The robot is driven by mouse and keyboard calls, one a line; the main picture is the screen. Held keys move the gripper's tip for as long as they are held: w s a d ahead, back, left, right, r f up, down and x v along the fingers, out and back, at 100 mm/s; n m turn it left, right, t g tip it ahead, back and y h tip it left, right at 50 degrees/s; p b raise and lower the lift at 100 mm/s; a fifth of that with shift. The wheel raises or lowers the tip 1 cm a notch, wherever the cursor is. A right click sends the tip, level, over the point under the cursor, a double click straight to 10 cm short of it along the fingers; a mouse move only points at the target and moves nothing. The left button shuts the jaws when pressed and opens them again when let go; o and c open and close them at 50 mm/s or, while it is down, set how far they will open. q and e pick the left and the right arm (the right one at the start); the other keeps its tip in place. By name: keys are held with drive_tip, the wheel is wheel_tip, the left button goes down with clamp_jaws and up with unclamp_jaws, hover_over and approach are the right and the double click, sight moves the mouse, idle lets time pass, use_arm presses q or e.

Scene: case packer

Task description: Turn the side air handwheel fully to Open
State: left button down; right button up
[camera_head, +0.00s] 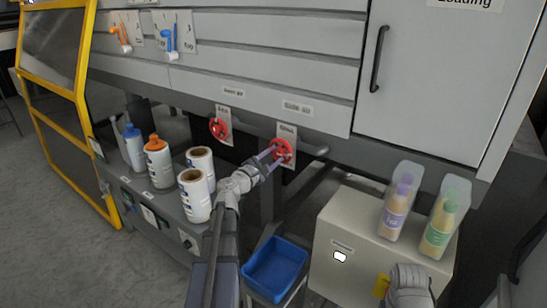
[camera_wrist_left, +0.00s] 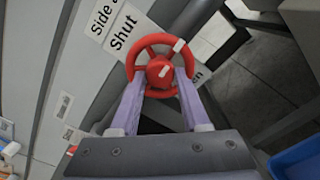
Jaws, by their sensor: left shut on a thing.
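The side air handwheel (camera_head: 283,151) is red and sits on a white plate under the "Side air" label (camera_head: 297,107). In the left wrist view the red wheel (camera_wrist_left: 142,51) has a white mark (camera_wrist_left: 179,45) on its upper right rim. "Shut" (camera_wrist_left: 122,34) reads at its upper left; the end of another word shows at lower right, mostly hidden. My left gripper (camera_head: 277,152) has its two lilac fingers at the wheel, one on each side of the hub, shut on it. Of my right arm only a grey part shows at lower right; its fingers do not show.
A second red handwheel (camera_head: 218,128) is left of this one. A blue bin (camera_head: 275,268) is below. A beige box (camera_head: 335,230) carries two clear holders with bottles (camera_head: 395,212).

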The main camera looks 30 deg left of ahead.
use_arm(q)
drive_tip(key=m, duration=0.4)
drive_tip(key=shift+m, duration=0.3)
drive_tip(key=m, duration=0.4)
drive_tip(key=shift+m, duration=0.3)
drive_tip(key=m, duration=0.4)
drive_tip(key=shift+m, duration=0.3)
drive_tip(key=m, duration=0.4)
drive_tip(key=shift+m, duration=0.4)
drive_tip(key=shift+c, duration=1.9)
unclamp_jaws()
